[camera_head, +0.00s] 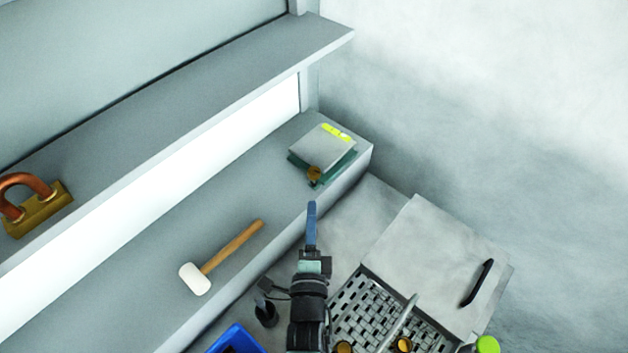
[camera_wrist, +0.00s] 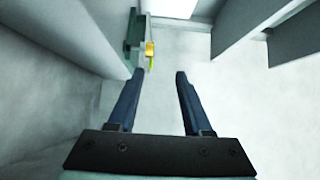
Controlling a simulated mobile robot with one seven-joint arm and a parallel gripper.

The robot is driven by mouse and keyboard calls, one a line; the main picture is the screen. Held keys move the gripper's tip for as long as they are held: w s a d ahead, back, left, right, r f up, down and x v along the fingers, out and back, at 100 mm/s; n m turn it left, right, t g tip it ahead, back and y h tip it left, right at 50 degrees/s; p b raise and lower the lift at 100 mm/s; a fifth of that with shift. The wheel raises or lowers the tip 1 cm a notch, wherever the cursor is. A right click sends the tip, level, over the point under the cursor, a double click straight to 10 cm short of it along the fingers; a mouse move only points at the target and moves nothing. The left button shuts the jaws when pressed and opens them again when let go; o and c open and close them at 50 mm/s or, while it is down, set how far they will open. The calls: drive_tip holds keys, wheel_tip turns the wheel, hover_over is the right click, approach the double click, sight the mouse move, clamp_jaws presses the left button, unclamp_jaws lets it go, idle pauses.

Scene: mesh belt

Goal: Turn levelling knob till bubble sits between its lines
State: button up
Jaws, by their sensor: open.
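The levelling device is a grey plate (camera_head: 322,146) on a dark green base, standing at the right end of the lower shelf. A yellow-green bubble vial (camera_head: 336,132) lies on its far edge; the bubble's place between the lines is too small to tell. The brass knob (camera_head: 314,173) is at its near corner. In the wrist view the knob (camera_wrist: 149,48) shows beyond the fingers, at upper left. My gripper (camera_head: 311,206) is just below and in front of the knob, apart from it. In the wrist view my gripper (camera_wrist: 160,75) is open and empty.
A white-headed mallet (camera_head: 196,279) lies on the lower shelf (camera_head: 130,300). A brass block with a copper handle (camera_head: 37,212) sits on the upper shelf (camera_head: 200,90). A perforated metal basket (camera_head: 365,305), a grey lid with a black handle (camera_head: 440,262) and a blue bin (camera_head: 238,341) are below.

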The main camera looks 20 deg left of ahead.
sight(314, 178)
drive_tip(key=b+x, duration=0.2)
drive_tip(key=x, duration=0.1)
drive_tip(key=f+b+x, duration=0.1)
drive_tip(key=b+x, duration=0.1)
drive_tip(key=x, duration=0.2)
drive_tip(key=f+b+x, duration=0.1)
drive_tip(key=b+x, duration=0.2)
drive_tip(key=x, duration=0.1)
drive_tip(key=shift+w+f, duration=0.15)
drive_tip(key=shift+f, duration=0.05)
drive_tip(key=shift+w+a+r+b, duration=0.2)
drive_tip(key=shift+w+b, duration=0.1)
drive_tip(key=shift+w, duration=0.25)
clamp_jaws()
